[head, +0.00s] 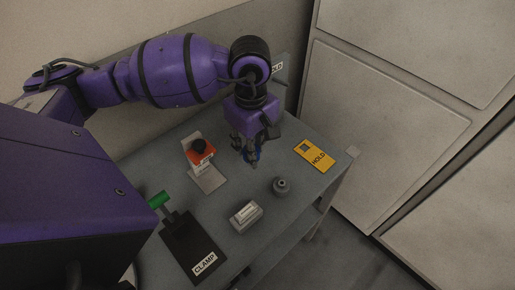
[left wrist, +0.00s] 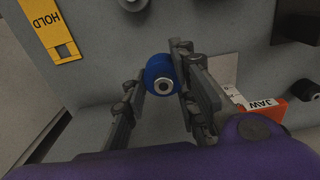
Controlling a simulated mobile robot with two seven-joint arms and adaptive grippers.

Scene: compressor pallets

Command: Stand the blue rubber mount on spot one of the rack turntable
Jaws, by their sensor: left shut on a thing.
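The blue rubber mount (left wrist: 161,75) is a short blue cylinder with a pale metal ring and dark hole in the face turned to the left wrist camera. My left gripper (left wrist: 162,78) is shut on it, one finger on each side. In the head view, my left gripper (head: 252,158) points down over the grey table, and only a bit of the blue mount (head: 257,154) shows between the fingers. I cannot tell how far above the table top it is. I cannot make out the rack turntable in either view. My right gripper is not in view.
The grey table (head: 225,212) holds a yellow HOLD plate (head: 315,156), a grey round part (head: 281,186), a grey block (head: 245,216), an orange JAW device (head: 200,155) and a black CLAMP board with green handle (head: 195,246). Large beige panels (head: 385,120) stand beyond the table's right edge.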

